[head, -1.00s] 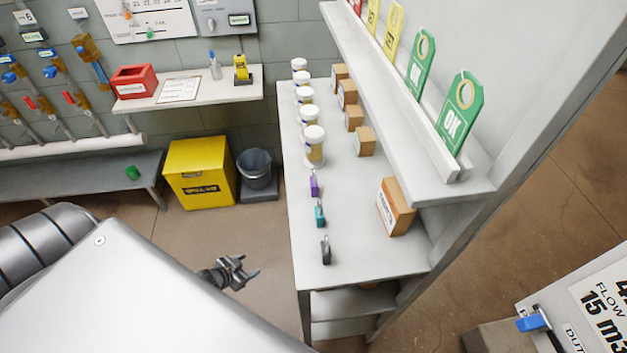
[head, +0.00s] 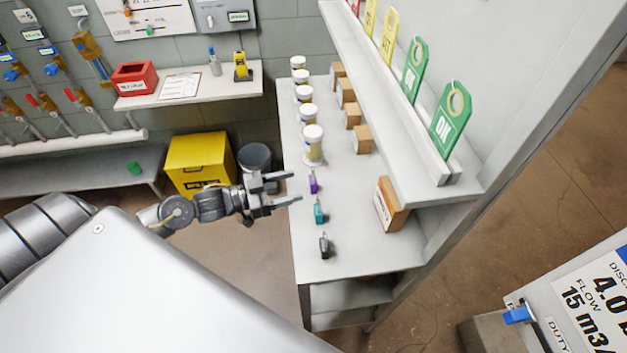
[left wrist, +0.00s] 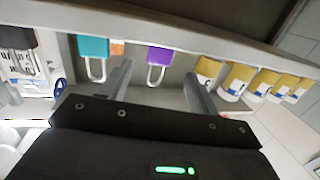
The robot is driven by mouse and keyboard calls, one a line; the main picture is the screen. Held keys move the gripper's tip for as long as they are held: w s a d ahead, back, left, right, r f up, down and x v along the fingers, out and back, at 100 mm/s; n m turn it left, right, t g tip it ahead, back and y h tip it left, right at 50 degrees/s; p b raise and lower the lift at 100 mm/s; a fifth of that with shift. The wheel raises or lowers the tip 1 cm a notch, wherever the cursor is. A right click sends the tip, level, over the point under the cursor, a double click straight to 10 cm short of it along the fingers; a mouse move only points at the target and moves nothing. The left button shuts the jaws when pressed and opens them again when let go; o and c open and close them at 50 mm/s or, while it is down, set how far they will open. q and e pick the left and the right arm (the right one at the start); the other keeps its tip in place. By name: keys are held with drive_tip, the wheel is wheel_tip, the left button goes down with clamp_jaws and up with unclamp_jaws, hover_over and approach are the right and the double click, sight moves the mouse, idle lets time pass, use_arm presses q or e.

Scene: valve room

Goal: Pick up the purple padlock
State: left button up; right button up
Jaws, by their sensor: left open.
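The purple padlock (head: 313,182) stands near the left edge of the shelf unit's top in the head view. In the left wrist view the purple padlock (left wrist: 158,57) shows between my two fingers, with its shackle pointing down in the picture. My left gripper (head: 294,188) is open and empty, just left of the padlock and apart from it. It also shows in the left wrist view (left wrist: 160,90). A teal padlock (head: 319,212) and a black padlock (head: 324,245) stand nearer than the purple one. My right gripper is not in view.
Several white-lidded jars (head: 313,145) line the same edge behind the purple padlock. Small cardboard boxes (head: 362,139) and a larger box (head: 391,205) stand to the right, under an upper ledge with tags (head: 452,120). A yellow bin (head: 198,160) and a grey bucket (head: 254,157) stand on the floor.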

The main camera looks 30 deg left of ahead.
sight(311, 178)
use_arm(q)
drive_tip(key=shift+x, duration=0.85)
drive_tip(key=shift+d, duration=0.1)
drive_tip(key=p+x, duration=0.2)
drive_tip(key=x, duration=0.2)
drive_tip(key=shift+w+d+r+p, duration=0.1)
drive_tip(key=shift+w+p, duration=0.2)
drive_tip(key=shift+p, duration=0.05)
drive_tip(key=shift+w+d, duration=0.2)
drive_tip(key=shift+d, duration=0.05)
drive_tip(key=shift+s+a, duration=0.1)
drive_tip(key=shift+c, duration=0.3)
drive_tip(key=c, duration=0.9)
